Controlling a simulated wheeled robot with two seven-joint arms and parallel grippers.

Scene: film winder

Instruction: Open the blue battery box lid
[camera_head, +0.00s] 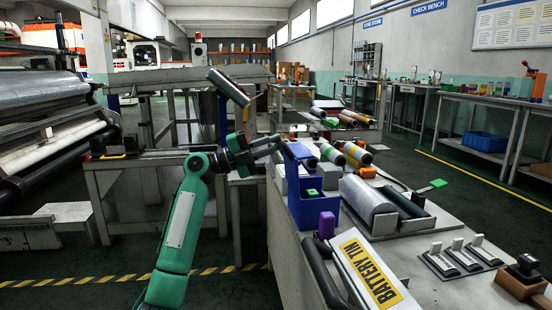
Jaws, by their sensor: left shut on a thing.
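The blue battery box (316,215) stands on the near left part of the grey workbench, with a small green piece (313,193) inside it. Its open top faces up, and a blue lid (291,157) stands raised at the box's back left edge. My left gripper (277,144) reaches in from the left at the lid's upper edge. It is shut on the lid; its fingertips are small and partly merge with the dark blue lid. My right gripper is not in view.
A grey roller (367,203) and a dark roller (402,205) lie to the right. Switches (461,257) sit at the right. Open floor lies left of the bench.

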